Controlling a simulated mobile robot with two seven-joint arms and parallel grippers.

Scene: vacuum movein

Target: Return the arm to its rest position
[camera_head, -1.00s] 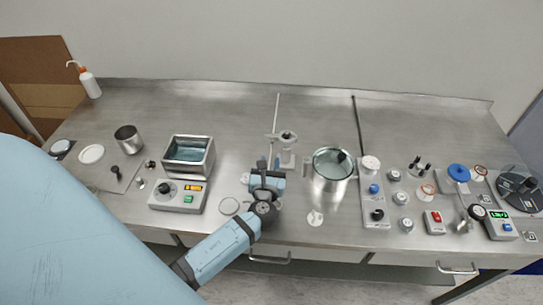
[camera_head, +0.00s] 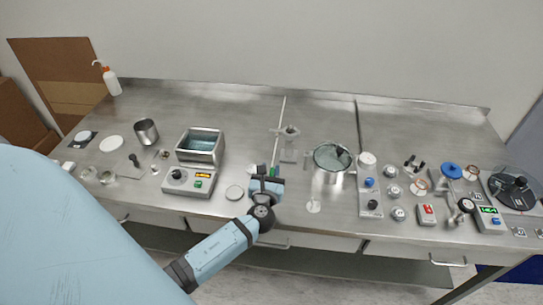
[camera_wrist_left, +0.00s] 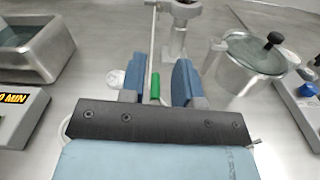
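My left arm comes in from the left, and my left gripper (camera_head: 265,177) is above the front part of the steel bench, between the heating bath and the steel pot. In the left wrist view its two blue fingers (camera_wrist_left: 162,83) stand apart. A small green piece (camera_wrist_left: 155,87) shows between them; it does not span the gap, and I cannot tell how far beyond the fingers it is. My right gripper is not in view.
A heating bath (camera_head: 201,146) with its control box (camera_head: 188,181) stands left of the gripper. A clamp stand (camera_head: 289,142) is behind it, a lidded steel pot (camera_head: 329,180) to its right. Several small parts and controllers fill the bench's right side. The back strip is mostly clear.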

